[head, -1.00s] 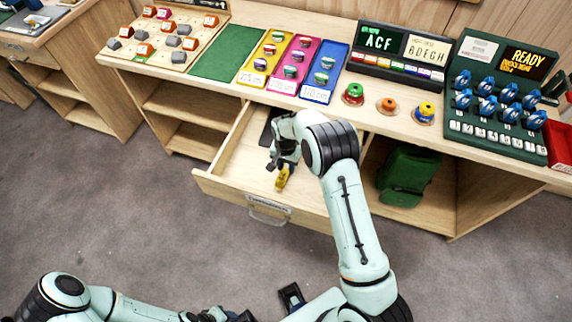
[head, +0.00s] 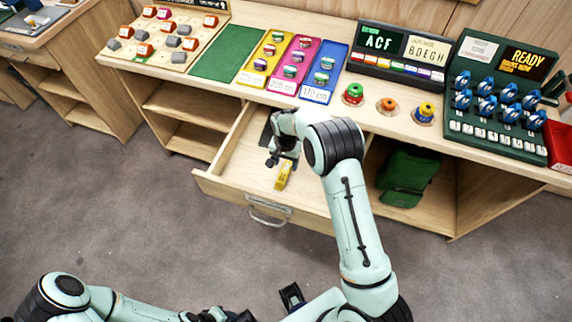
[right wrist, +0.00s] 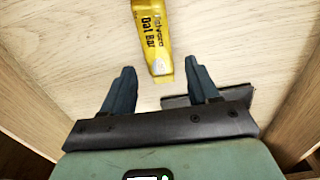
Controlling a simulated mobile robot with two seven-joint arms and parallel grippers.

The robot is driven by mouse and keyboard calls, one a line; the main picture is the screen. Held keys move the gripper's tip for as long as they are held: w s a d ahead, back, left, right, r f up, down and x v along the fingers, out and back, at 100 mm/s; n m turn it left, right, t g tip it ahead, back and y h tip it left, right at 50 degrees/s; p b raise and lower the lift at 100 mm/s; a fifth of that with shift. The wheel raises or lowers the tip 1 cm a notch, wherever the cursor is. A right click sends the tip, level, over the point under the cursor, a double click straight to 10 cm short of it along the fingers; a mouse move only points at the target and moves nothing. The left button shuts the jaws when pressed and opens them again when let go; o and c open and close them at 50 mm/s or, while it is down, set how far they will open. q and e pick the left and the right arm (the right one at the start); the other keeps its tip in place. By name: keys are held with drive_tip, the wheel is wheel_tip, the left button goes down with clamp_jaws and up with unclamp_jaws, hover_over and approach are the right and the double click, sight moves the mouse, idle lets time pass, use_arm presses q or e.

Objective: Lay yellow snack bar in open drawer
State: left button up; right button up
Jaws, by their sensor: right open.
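The yellow snack bar (head: 283,175) lies on the floor of the open drawer (head: 233,165). In the right wrist view the bar (right wrist: 152,38), printed "Oat Bar", lies flat beyond my right gripper (right wrist: 160,88). Its near end is close to the line between the two spread fingertips. My right gripper (head: 282,152) is open and empty, over the drawer just behind the bar in the head view.
The drawer front with its handle (head: 267,215) faces the grey carpet. Above, the bench top holds colored trays (head: 320,80), small colored spools (head: 388,105) and a green key panel (head: 497,105). A green bag (head: 405,175) sits in the cubby right of the drawer.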

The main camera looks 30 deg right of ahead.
sight(286, 167)
wheel_tip(286, 167, up, 10)
idle(0.3)
drive_tip(key=shift+f, duration=0.15)
idle(0.3)
